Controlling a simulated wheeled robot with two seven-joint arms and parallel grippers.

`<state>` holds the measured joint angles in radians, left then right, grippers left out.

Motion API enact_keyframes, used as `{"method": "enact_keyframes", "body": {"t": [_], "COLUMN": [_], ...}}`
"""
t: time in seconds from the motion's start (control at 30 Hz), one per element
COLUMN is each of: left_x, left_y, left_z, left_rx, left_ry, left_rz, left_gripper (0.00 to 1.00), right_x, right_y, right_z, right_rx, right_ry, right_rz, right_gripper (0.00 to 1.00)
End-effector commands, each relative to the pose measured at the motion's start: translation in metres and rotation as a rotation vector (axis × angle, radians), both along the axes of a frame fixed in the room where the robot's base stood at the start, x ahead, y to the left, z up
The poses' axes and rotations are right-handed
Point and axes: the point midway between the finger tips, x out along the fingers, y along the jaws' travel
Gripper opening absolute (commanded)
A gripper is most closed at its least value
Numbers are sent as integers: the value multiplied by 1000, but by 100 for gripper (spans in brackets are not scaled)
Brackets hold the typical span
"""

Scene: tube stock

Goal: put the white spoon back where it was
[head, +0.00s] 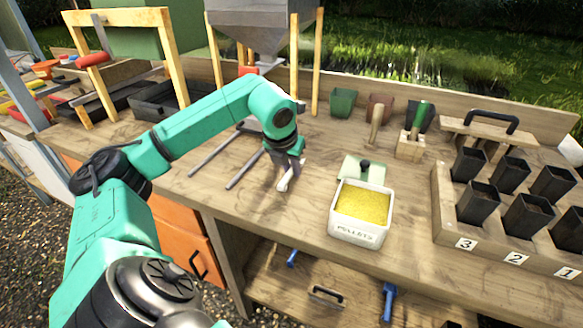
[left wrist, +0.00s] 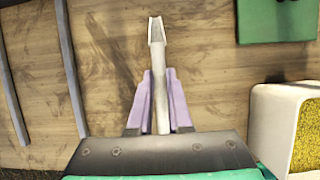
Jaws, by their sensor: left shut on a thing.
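My left gripper (head: 289,172) is above the wooden bench, left of the pellets tub. It is shut on the white spoon (head: 283,185). In the left wrist view, the pale fingers of the gripper (left wrist: 159,100) close on the handle. The spoon (left wrist: 156,32) sticks out beyond the fingertips, with its narrow scoop end pointing away from the wrist. I cannot tell whether its tip touches the bench. My right gripper is not in view.
A white tub (head: 358,231) marked PELLETS holds yellow grains. Black pots stand in a numbered wooden rack (head: 443,212) at the right. Two grey rails (head: 245,169) lie left of the gripper. Bench around the spoon is bare.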

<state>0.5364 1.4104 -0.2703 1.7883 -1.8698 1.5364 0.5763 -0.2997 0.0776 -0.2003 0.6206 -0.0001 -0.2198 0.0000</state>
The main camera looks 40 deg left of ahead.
Motion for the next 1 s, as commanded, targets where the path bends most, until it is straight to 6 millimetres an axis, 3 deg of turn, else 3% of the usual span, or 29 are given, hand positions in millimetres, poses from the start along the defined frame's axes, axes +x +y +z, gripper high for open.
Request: {"method": "enact_keyframes", "body": {"t": [0.6,0.63,0.7,1.0], "left_x": [0,0,0,0], "left_y": [0,0,0,0], "left_z": [-13,-12,-11,-11], "left_rx": [0,0,0,0], "left_ry": [0,0,0,0], "left_rz": [0,0,0,0], "left_gripper": [0,29,52,52], "right_x": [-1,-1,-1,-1], "right_y": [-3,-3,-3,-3], "right_z": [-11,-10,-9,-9], "right_rx": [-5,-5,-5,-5], "right_ry": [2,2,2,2], "right_rz": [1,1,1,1], "right_gripper": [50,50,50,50]}}
